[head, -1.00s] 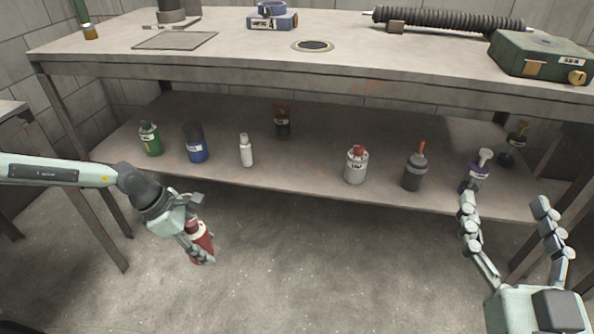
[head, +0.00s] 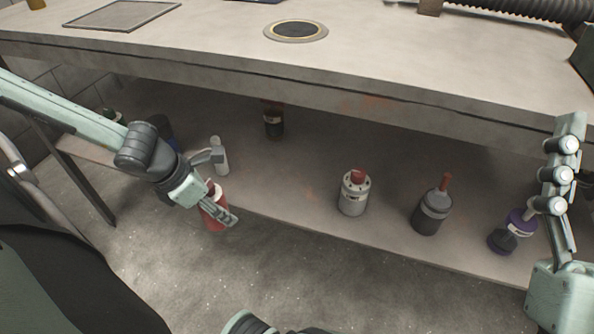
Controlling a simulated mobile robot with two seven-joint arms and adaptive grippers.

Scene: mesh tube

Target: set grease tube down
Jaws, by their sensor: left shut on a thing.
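The red tube with a white band (head: 213,218), which I take to be the grease tube, is held in my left gripper (head: 219,203). The gripper is shut on it, and the fingers cover part of its side. The tube is close to the front edge of the lower shelf (head: 300,195), beside a white bottle (head: 220,158). I cannot tell whether it touches the shelf. My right gripper (head: 560,175) is at the right edge of the view, seen side-on beside a purple container, with its fingers overlapping.
A white can with a red cap (head: 353,195), a dark bottle with a red nozzle (head: 432,212) and the purple container (head: 508,235) stand along the shelf front. A dark bottle (head: 273,122) stands farther back. Shelf between the white bottle and the can is free. The workbench top (head: 380,60) overhangs the shelf.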

